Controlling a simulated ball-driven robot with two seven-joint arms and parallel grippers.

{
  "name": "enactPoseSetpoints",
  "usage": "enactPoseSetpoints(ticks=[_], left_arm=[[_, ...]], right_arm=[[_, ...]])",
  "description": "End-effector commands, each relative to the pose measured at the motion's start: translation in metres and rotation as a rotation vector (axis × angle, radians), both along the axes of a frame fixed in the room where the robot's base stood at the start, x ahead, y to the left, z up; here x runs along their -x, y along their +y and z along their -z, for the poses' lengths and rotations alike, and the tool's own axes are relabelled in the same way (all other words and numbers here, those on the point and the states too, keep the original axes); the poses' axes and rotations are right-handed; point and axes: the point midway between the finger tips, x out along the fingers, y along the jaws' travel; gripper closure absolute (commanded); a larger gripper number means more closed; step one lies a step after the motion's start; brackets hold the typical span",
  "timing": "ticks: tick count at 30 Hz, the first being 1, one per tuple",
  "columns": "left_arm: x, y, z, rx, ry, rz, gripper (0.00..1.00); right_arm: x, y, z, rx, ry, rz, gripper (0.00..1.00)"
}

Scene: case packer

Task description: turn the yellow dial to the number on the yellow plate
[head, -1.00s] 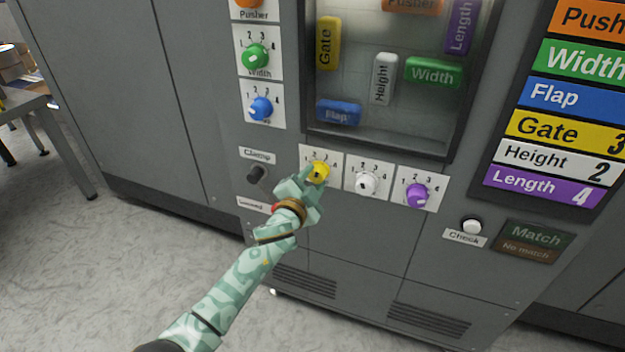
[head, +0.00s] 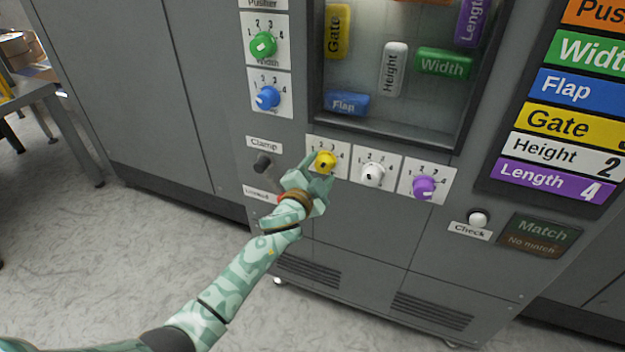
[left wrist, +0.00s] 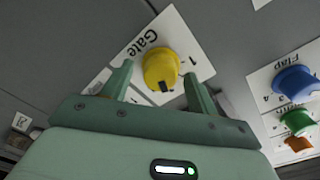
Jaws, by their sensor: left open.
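The yellow dial (head: 325,162) sits on a white square plate on the grey machine front, below the window. In the left wrist view the yellow dial (left wrist: 160,68) shows a dark mark on its near side, with "Gate" and a 1 beside it. I cannot tell which number it points at. My left gripper (head: 319,174) is open at the dial; in the left wrist view its fingers (left wrist: 158,80) stand either side of the dial's near part, and contact is unclear. The yellow "Gate" plate (head: 570,122) is at the right; its number is cut off by the picture edge, but earlier it read 3.
A white dial (head: 373,174) and a purple dial (head: 424,187) are close on the right. The green dial (head: 263,45) and blue dial (head: 267,97) are up left. The Clamp switch (head: 263,163) is left of my gripper. The Check button (head: 477,218) is at the right.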

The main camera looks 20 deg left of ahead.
Motion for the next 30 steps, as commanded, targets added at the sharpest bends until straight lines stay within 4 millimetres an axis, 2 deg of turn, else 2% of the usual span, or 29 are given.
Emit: enactPoseSetpoints(ticks=[5,12,18,24,30], left_arm=[[0.027,0.002,-0.004,0.001,0.000,0.000,0.41],[0.093,0.005,-0.005,0.001,0.001,0.000,0.41],[0.138,0.008,-0.004,0.002,0.002,-0.001,0.41],[0.158,0.009,-0.003,0.000,0.001,0.001,0.41],[0.161,0.009,-0.002,0.000,0.001,0.001,0.41]], right_arm=[[-0.006,0.000,-0.012,0.001,-0.014,0.000,0.64],[-0.014,0.000,-0.030,0.000,-0.034,-0.001,0.64],[-0.018,0.000,-0.038,0.001,-0.041,-0.001,0.64],[-0.018,-0.001,-0.039,0.001,-0.044,-0.001,0.64],[-0.018,-0.001,-0.039,0.001,-0.044,-0.001,0.64]])
